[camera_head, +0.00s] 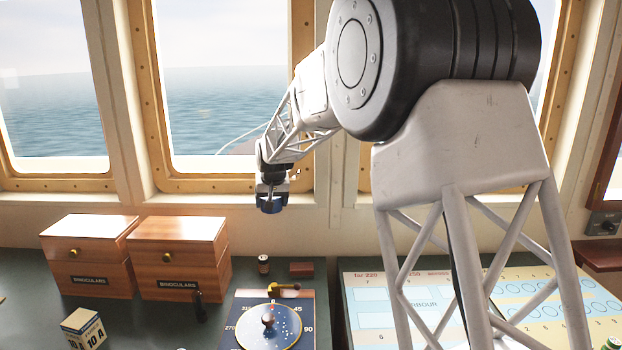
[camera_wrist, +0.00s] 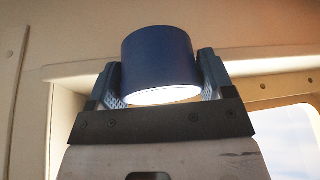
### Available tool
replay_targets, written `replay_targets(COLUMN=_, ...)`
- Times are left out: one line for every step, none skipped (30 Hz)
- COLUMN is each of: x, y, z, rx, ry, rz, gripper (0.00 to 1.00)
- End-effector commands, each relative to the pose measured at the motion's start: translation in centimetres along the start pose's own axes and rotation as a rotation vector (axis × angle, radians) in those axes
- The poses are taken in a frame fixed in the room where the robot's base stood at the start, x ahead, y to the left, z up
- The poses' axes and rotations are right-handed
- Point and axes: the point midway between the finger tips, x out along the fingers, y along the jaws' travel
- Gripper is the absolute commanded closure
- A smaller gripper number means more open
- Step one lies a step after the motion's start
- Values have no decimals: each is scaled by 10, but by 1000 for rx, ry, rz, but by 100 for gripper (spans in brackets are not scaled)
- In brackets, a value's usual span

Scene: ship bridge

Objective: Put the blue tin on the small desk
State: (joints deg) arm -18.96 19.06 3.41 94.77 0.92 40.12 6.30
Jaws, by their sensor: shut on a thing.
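The blue tin (camera_wrist: 158,60) is a short dark blue cylinder with a bright end face, held between the two fingers of my gripper (camera_wrist: 160,85) in the wrist view. In the head view my gripper (camera_head: 271,195) hangs in front of the middle window, above the counter, and the blue tin (camera_head: 270,205) shows small at its tip. The tin is clear of every surface. I cannot make out for sure which surface is the small desk.
Two wooden binocular boxes (camera_head: 180,258) stand at the left of the green counter. A plotting board with a round dial (camera_head: 268,326), a small dark jar (camera_head: 263,264) and a reddish block (camera_head: 301,269) lie below my gripper. A chart table (camera_head: 366,305) is at right; a brown shelf (camera_head: 600,255) is at far right.

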Motion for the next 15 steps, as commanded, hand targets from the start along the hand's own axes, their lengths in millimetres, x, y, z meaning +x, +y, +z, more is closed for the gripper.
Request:
replay_targets(x=-2, y=15, z=4, rx=7, ry=1, rz=2, gripper=56)
replay_targets(x=-2, y=24, z=7, rx=9, ry=2, rz=4, gripper=56)
replay_targets(x=-3, y=34, z=10, rx=11, ry=3, rz=5, gripper=56)
replay_targets(x=-3, y=43, z=14, rx=15, ry=3, rz=6, gripper=56)
replay_targets(x=-4, y=51, z=17, rx=17, ry=2, rz=7, gripper=56)
replay_targets(x=-4, y=63, z=21, rx=21, ry=2, rz=8, gripper=56)
replay_targets(x=-4, y=71, z=24, rx=25, ry=2, rz=10, gripper=56)
replay_targets(x=-4, y=80, z=27, rx=28, ry=2, rz=11, gripper=56)
replay_targets(x=-5, y=92, z=32, rx=32, ry=2, rz=13, gripper=56)
replay_targets(x=-6, y=100, z=35, rx=36, ry=3, rz=15, gripper=56)
replay_targets(x=-6, y=110, z=38, rx=41, ry=4, rz=17, gripper=56)
replay_targets(x=-7, y=121, z=41, rx=46, ry=5, rz=19, gripper=56)
replay_targets(x=-7, y=130, z=45, rx=51, ry=5, rz=21, gripper=56)
replay_targets(x=-7, y=139, z=48, rx=57, ry=4, rz=23, gripper=56)
replay_targets(x=-7, y=150, z=52, rx=62, ry=4, rz=26, gripper=56)
